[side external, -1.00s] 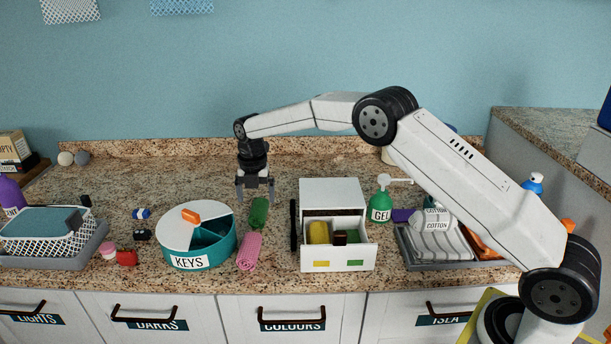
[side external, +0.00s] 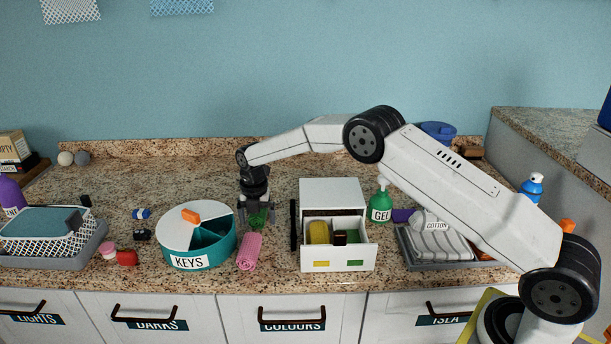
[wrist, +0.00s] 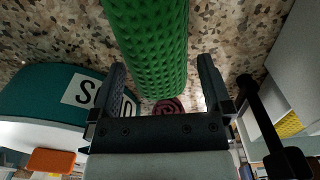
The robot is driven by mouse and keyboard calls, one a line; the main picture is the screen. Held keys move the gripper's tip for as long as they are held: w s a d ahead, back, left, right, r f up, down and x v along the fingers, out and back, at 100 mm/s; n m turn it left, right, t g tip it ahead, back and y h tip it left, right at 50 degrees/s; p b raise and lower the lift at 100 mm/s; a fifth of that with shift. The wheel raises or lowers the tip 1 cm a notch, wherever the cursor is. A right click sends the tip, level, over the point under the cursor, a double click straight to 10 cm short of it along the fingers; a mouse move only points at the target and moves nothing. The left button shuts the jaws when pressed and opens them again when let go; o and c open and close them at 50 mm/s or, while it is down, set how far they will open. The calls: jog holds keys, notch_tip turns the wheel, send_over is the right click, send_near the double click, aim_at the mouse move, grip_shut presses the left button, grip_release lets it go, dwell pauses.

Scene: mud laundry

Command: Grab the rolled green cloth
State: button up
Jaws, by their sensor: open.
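The rolled green cloth (side external: 257,217) lies on the speckled counter between the round KEYS tin and the white drawer box, just behind the rolled pink cloth (side external: 249,252). In the wrist view the green cloth (wrist: 150,45) has a dimpled texture and runs between my fingers. My gripper (side external: 257,220) points down over the green cloth, open, with one finger on each side of it. In the wrist view both fingers (wrist: 164,85) stand apart from the roll, with a wider gap on the right. The pink roll's spiral end (wrist: 168,106) shows beyond the green one.
The teal and white KEYS tin (side external: 190,262) stands close on the left. The white drawer box (side external: 335,192) with its open drawer and a dark upright bar (side external: 293,225) stand close on the right. The counter behind is clear.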

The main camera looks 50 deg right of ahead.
jog(key=shift+f, duration=0.25)
dwell(0.3)
jog(key=c, duration=1.2)
jog(key=shift+r, duration=0.1)
notch_tip(320, 180, up, 10)
jog(key=shift+f, duration=0.1)
jog(key=shift+s+d, duration=0.1)
dwell(0.3)
